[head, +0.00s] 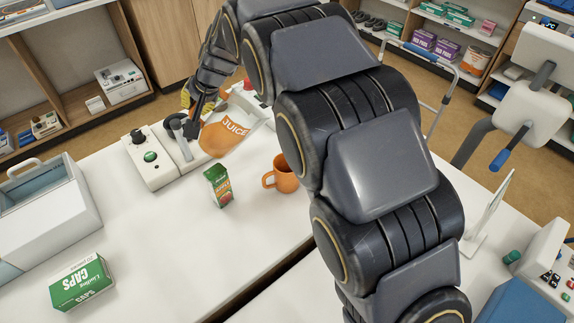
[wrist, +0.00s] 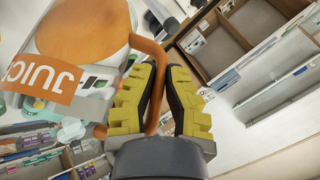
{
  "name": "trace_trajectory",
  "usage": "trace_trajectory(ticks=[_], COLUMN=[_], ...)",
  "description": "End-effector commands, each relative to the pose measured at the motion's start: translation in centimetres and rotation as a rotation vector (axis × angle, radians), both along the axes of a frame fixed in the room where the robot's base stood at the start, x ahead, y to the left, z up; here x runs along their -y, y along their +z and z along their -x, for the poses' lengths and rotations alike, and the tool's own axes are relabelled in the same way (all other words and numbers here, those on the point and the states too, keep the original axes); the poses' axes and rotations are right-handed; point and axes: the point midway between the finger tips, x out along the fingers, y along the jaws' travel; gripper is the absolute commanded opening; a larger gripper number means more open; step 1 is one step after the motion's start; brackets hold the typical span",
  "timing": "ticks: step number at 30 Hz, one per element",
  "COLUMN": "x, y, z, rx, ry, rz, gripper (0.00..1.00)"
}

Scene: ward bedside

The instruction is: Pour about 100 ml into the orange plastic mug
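The orange plastic mug (head: 283,176) stands upright on the white table, its handle toward the left; its inside is mostly hidden. A juice jug (head: 222,138) with an orange label reading JUICE is behind and left of the mug, apart from it. It looks tilted. In the wrist view the jug (wrist: 62,75) fills the left side, with an orange handle. My gripper (wrist: 160,98) has its yellow pads on both sides of that handle and appears shut on it. In the head view my gripper (head: 187,98) is partly hidden at the jug's far left.
A small juice carton (head: 219,185) stands just left of the mug. A white device with a green button (head: 150,157) is left of the jug. A green CAPS box (head: 80,282) and a white bin (head: 45,215) are at left. The front-middle table is clear.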

Motion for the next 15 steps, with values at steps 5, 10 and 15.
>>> trace_trajectory(ticks=[5,10,15], x=[0.8,1.3,2.1], y=[0.5,-0.2,-0.5], z=[0.0,0.0,-0.2], rx=[-0.008,-0.015,-0.016], ry=[-0.003,-0.003,-0.004], rz=[-0.123,-0.232,-0.340], gripper=[0.00,0.00,0.00])
